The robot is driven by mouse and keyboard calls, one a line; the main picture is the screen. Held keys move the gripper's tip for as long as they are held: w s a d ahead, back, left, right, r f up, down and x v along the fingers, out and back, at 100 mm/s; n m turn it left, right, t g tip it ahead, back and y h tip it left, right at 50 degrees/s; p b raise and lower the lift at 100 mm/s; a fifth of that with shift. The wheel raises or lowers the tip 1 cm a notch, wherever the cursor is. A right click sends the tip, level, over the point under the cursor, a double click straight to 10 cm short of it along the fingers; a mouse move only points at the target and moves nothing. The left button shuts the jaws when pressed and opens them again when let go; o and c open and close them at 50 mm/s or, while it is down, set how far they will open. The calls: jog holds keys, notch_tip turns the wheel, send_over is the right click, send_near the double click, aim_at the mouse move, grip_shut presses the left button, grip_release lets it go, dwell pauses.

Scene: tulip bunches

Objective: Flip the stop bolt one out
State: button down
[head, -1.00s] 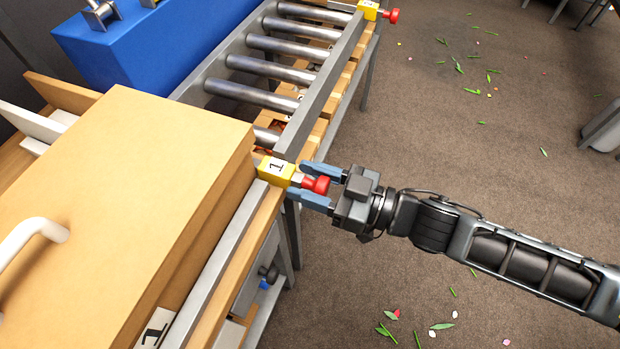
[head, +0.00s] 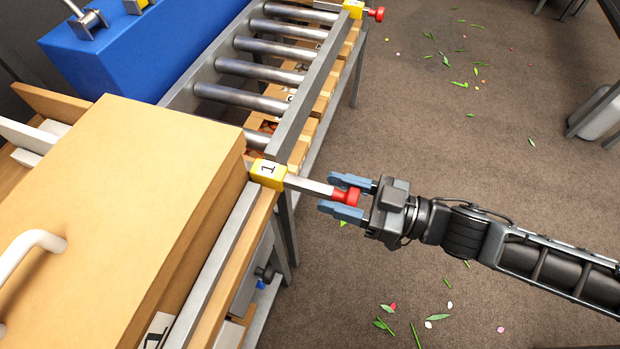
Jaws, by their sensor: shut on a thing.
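Stop bolt one is a steel bar with a red knob (head: 345,195) that runs out of a yellow block marked 1 (head: 267,173) on the conveyor's side rail. A long length of the steel bar (head: 308,186) shows between block and knob. My gripper (head: 345,197) is at the knob, with one blue finger on the far side and one on the near side, shut on it. A second yellow block with a red knob (head: 375,14) sits at the far end of the rail, its knob close to its block.
A large tan box (head: 120,190) with a white handle (head: 30,250) fills the left side beside block 1. Steel rollers (head: 262,73) lie beyond it, with a blue housing (head: 130,50) behind. The floor right of the conveyor is open, with scattered leaves and petals.

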jog(key=v, duration=0.4)
jog(key=shift+d, duration=0.1)
jog(key=c, duration=0.6)
grip_release()
jog(key=shift+d, duration=0.15)
jog(key=b+v, duration=0.1)
jog(key=v, duration=0.6)
jog(key=shift+s+d, duration=0.15)
jog(key=shift+d, duration=0.15)
